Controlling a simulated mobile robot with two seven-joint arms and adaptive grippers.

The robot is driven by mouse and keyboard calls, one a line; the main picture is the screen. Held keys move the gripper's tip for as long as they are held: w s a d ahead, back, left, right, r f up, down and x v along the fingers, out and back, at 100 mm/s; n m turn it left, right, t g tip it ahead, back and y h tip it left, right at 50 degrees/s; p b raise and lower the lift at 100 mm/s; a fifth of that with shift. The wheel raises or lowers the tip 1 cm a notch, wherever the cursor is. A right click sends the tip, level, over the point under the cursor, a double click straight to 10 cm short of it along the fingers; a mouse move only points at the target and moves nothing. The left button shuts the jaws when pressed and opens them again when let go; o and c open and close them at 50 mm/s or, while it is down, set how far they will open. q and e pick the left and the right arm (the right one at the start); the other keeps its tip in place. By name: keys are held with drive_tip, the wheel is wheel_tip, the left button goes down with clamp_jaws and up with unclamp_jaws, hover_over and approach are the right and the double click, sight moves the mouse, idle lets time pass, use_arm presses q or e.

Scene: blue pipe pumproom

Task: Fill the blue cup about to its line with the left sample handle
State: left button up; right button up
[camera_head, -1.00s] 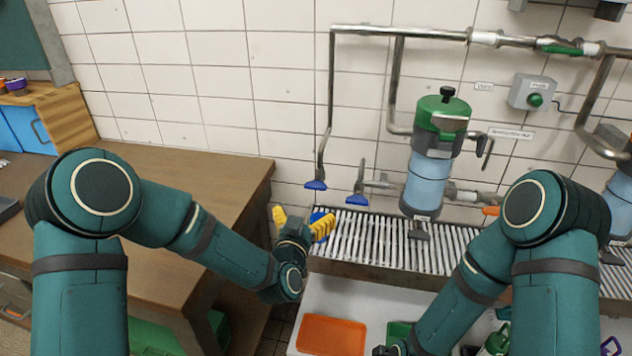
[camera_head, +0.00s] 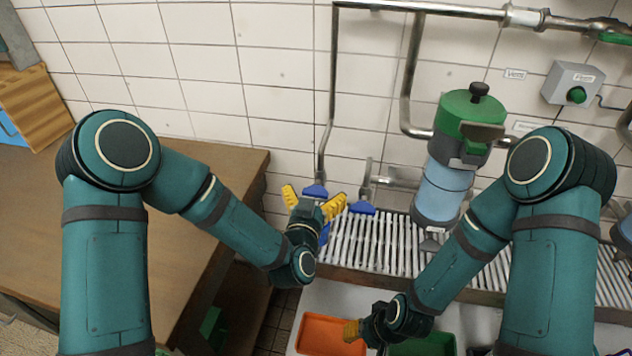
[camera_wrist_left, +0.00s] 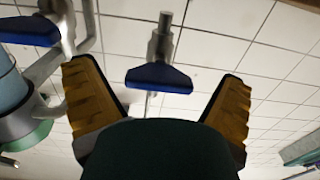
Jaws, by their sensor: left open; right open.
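The left sample handle (camera_head: 316,191) is a blue lever on a thin pipe; in the left wrist view it (camera_wrist_left: 160,77) lies between my open fingers, apart from both. My left gripper (camera_head: 316,202) is open and empty just in front of it. A second blue handle (camera_head: 362,207) is to its right, and it shows at the upper left of the wrist view (camera_wrist_left: 30,29). A blue piece, likely the blue cup (camera_head: 325,233), shows behind my left gripper at the grate's left end; mostly hidden, its line and level cannot be seen. My right gripper (camera_head: 358,330) is open over the trays.
A slatted metal grate (camera_head: 385,243) runs below the handles. A green-topped blue cylinder (camera_head: 440,190) stands right of them. An orange tray (camera_head: 325,337) and a green tray (camera_head: 430,346) lie below. A wooden worktop (camera_head: 110,215) is on the left.

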idle(0.3)
use_arm(q)
drive_tip(key=c, duration=1.2)
